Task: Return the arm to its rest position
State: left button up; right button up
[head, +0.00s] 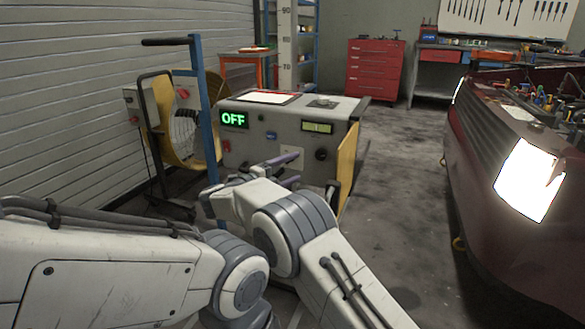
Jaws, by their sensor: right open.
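My right arm comes in from the lower right and bends in front of the grey control console (275,113). My right gripper (291,170) is open, its two fingers apart in front of the console's lower front face. I see nothing between the fingers. I cannot tell whether they touch the console. My left arm (110,268) comes in from the left and bends down at the lower middle; its gripper is out of view. The console's display (234,119) reads OFF in green. Part of the console's lower front is hidden by my right arm.
A dark red car (475,185) with a lit lamp is at the right. A red drawer cabinet (374,70) stands behind. The floor between console and car is clear.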

jog(key=shift+a, duration=0.3)
